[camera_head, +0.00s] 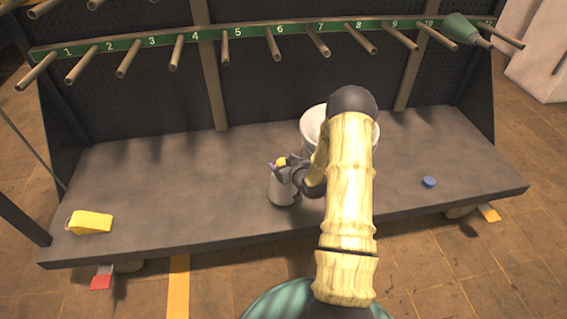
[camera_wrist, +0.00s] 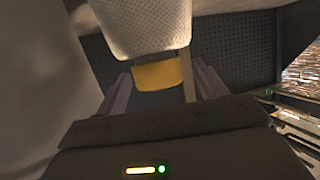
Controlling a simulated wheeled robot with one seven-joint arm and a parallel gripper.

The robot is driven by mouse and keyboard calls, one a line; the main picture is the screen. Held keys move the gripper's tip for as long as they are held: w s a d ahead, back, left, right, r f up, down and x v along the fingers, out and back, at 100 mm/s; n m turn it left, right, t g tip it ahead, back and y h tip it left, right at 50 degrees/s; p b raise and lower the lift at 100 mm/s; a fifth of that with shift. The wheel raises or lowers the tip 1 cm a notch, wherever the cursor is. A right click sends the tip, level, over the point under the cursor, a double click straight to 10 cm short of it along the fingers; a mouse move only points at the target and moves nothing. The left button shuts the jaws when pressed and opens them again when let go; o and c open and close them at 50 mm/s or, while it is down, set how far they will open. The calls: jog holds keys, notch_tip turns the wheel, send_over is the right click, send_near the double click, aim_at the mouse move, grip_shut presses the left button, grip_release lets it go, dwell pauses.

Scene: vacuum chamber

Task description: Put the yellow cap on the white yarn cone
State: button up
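The white yarn cone (camera_head: 281,190) stands on the dark shelf in the head view, left of the white bin. In the wrist view the cone (camera_wrist: 145,25) fills the top of the picture, with a woven surface. The yellow cap (camera_head: 281,161) shows at the cone's top; in the wrist view the cap (camera_wrist: 158,74) meets the cone's narrow end and looks in line with it. My gripper (camera_head: 283,165) is at the cap, with its purple fingers on either side. A narrow gap shows beside the right finger in the wrist view, so the gripper looks open. My arm hides part of the bin.
A white bin (camera_head: 313,121) stands just behind my wrist. A yellow block-like object (camera_head: 90,222) lies at the shelf's left end, and a blue cap (camera_head: 429,182) at the right. Numbered pegs run along the green rail (camera_head: 140,43), with a green cone (camera_head: 460,27) at the right.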

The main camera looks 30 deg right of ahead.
jog(key=shift+s, duration=0.1)
jog(key=p+v, duration=0.4)
jog(key=v, duration=1.3)
dwell(0.6)
